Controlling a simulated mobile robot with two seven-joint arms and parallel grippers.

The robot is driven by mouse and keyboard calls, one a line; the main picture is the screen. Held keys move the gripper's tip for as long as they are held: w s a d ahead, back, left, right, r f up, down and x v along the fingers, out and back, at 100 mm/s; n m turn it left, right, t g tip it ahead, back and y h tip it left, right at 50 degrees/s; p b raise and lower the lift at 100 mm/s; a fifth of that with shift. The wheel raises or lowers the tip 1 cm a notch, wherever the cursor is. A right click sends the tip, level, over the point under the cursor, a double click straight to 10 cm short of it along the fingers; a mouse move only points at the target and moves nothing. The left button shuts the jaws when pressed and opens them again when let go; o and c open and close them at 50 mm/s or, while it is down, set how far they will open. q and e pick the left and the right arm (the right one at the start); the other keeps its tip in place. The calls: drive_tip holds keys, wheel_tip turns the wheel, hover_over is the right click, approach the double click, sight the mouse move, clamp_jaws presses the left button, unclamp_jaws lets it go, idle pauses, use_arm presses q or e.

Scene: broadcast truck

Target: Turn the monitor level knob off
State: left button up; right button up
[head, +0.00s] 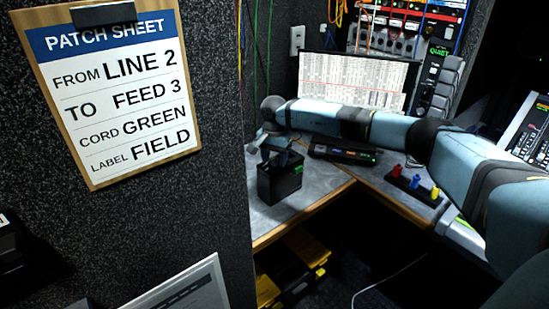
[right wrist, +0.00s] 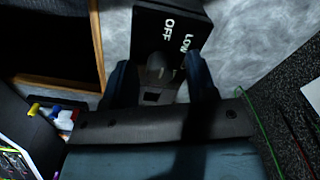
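The monitor level box (head: 284,184) is a black box standing on the grey desk, just right of the partition. In the right wrist view its black face (right wrist: 160,25) carries the white words OFF and LOW. The dark grey knob (right wrist: 156,68) stands out from that face. My right gripper (right wrist: 161,62) is over the box with one finger on each side of the knob. A gap shows on both sides, so the gripper looks open. The knob's pointer direction is too dark to tell. My right gripper hides the knob in the head view. My left gripper is not in view.
A patch sheet clipboard (head: 115,90) hangs on the dark partition at left. A black device (head: 343,154) and a strip with coloured plugs (head: 414,186) lie right of the box. A monitor (head: 352,83) stands behind. A yellow-black case (head: 290,272) is below the desk.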

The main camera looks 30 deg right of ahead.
sight(275, 158)
wheel_tip(275, 158, up, 14)
drive_tip(key=p, duration=0.1)
idle(0.5)
drive_tip(key=shift+f, duration=0.2)
idle(0.3)
